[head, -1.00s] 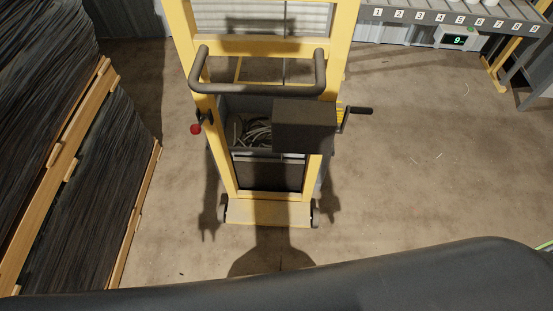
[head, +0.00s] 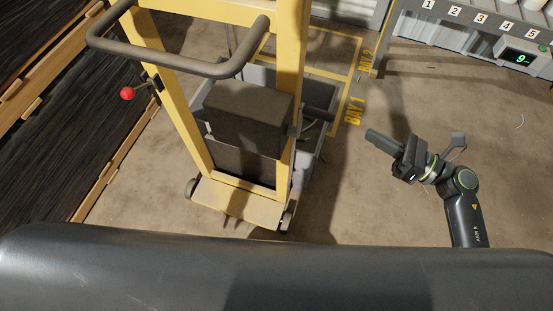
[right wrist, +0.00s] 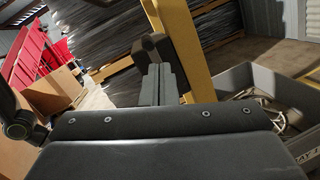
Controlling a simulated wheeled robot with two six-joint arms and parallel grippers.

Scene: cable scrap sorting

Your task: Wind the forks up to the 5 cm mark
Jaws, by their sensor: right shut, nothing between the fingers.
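The hand stacker has a yellow mast (head: 177,105), a dark winch box (head: 247,118) and a grey push bar (head: 185,68). The forks and any height mark are hidden behind the mast and box. My right gripper (head: 371,135) is shut and empty, to the right of the crank handle and apart from it in the head view. In the right wrist view its fingers (right wrist: 158,82) point toward the yellow mast post (right wrist: 185,45). My left gripper is not in view.
A grey bin (head: 312,153) with cable scrap stands behind the mast. A red-knobbed lever (head: 127,94) is on the left post. Dark stacks (head: 70,110) with wooden slats stand left. A numbered bench (head: 480,22) with a display (head: 518,57) is back right. Floor between is mostly clear.

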